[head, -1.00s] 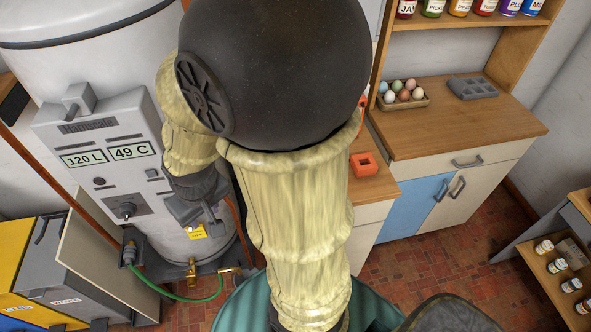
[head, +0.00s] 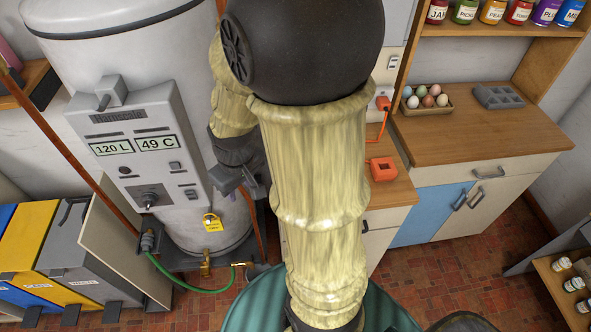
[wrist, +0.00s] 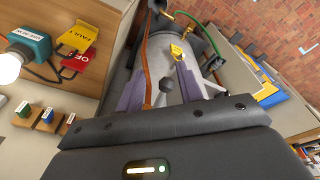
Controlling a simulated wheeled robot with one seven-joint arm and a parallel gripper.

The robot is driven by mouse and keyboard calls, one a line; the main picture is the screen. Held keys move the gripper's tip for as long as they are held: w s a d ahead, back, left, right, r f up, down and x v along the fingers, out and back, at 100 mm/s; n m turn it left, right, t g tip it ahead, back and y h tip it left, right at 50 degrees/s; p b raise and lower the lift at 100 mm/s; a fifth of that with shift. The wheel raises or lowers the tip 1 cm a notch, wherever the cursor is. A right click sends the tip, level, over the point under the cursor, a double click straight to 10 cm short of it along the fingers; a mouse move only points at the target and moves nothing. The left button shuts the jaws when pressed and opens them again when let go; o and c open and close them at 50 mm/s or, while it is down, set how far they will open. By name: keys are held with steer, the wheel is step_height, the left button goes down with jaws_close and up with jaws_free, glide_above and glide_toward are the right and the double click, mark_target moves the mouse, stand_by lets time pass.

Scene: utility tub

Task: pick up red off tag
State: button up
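The red tag (wrist: 84,64) with white lettering, partly readable as "OF", shows in the wrist view at the upper left. It is beside a yellow "FAULT" tag (wrist: 78,37) on a wooden board. I cannot make out the red tag in the head view. My gripper (wrist: 163,82) is open, its two fingers apart with nothing between them. The red tag lies outside the fingers, to their left in the wrist view. In the head view my gripper (head: 238,180) is in front of the boiler's right side, partly hidden by my arm.
The white boiler (head: 110,50) with its grey panel stands left, a yellow padlock-like tag (head: 211,222) low on it. A teal plug-like device (wrist: 30,46) and small labelled blocks (wrist: 46,117) are near the red tag. A counter (head: 450,135) with eggs stands right.

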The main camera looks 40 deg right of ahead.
steer(key=w+d+n+y+p, duration=0.1)
steer(key=d+n+y+p, duration=0.3)
steer(key=d, duration=2.4)
steer(key=n+p, duration=0.2)
steer(key=n, duration=0.3)
steer(key=shift+r+t, duration=0.3)
steer(key=shift+r, duration=0.1)
steer(key=p+x, duration=0.3)
steer(key=x, duration=0.9)
steer(key=shift+f, duration=0.15)
